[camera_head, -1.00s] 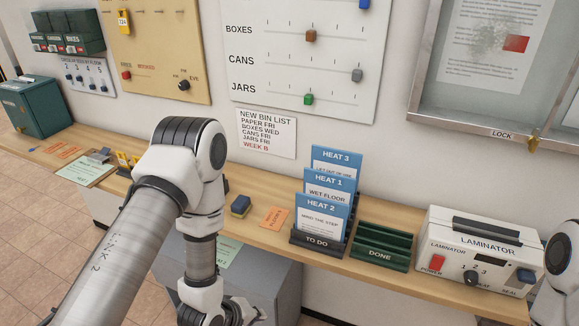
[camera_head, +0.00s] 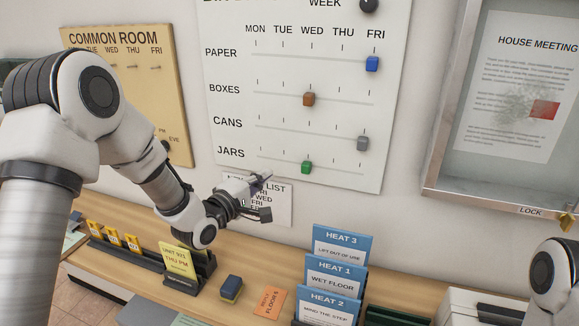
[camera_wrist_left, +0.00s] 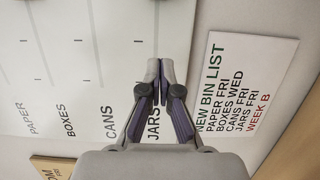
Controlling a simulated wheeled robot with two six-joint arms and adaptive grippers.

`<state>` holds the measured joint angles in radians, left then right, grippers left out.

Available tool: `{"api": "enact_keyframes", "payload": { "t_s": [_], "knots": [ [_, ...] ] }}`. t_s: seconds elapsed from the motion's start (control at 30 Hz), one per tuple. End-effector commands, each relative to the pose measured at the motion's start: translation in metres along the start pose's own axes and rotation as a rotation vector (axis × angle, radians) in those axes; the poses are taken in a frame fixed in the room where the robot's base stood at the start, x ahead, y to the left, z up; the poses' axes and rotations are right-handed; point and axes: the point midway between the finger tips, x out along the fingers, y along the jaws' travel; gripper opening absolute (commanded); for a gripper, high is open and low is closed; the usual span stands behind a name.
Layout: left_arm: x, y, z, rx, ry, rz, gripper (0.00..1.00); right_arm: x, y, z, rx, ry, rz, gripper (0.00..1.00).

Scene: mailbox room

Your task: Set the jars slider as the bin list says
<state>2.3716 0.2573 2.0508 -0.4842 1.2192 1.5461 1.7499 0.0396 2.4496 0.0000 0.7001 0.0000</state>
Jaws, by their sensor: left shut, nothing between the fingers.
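The jars slider's green knob (camera_head: 306,167) stands under the WED column in the bottom row of the white board (camera_head: 230,120). The bin list (camera_wrist_left: 240,85) in the left wrist view reads PAPER FRI, BOXES WED, CANS FRI, JARS FRI, WEEK B; my gripper partly covers it in the head view. My left gripper (camera_head: 262,182) is shut and empty, below the JARS row and left of the green knob, apart from it. In the left wrist view its closed fingertips (camera_wrist_left: 160,70) are in front of the board near the JARS label. My right gripper is out of view.
The blue paper knob (camera_head: 372,64) is at FRI, the brown boxes knob (camera_head: 309,99) at WED, the grey cans knob (camera_head: 362,143) at FRI. A dark week knob (camera_head: 369,5) is at the top. Blue HEAT cards (camera_head: 338,245) stand on the shelf below. A glass case (camera_head: 430,150) is at right.

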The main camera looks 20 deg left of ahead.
Motion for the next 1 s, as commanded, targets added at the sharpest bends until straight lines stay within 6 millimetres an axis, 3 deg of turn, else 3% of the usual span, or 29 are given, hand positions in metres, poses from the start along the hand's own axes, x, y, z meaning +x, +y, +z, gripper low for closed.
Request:
{"api": "enact_keyframes", "payload": {
  "t_s": [0.2, 0.3, 0.47, 0.87, 1.0],
  "knots": [
    [0.048, 0.004, 0.001, 0.004, -0.002, 0.0, 0.0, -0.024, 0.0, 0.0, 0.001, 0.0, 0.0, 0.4],
    [0.051, 0.004, 0.021, 0.002, -0.005, -0.004, 0.0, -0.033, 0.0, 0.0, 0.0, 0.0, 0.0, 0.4],
    [0.055, 0.001, 0.037, 0.001, -0.002, -0.002, 0.0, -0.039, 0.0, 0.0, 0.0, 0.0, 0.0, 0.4],
    [0.056, -0.001, 0.04, 0.0, 0.0, -0.001, 0.0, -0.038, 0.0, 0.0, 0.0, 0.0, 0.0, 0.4],
    [0.058, -0.002, 0.049, 0.003, -0.004, -0.001, 0.0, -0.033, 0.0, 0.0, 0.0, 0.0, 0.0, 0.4]
  ]
}}
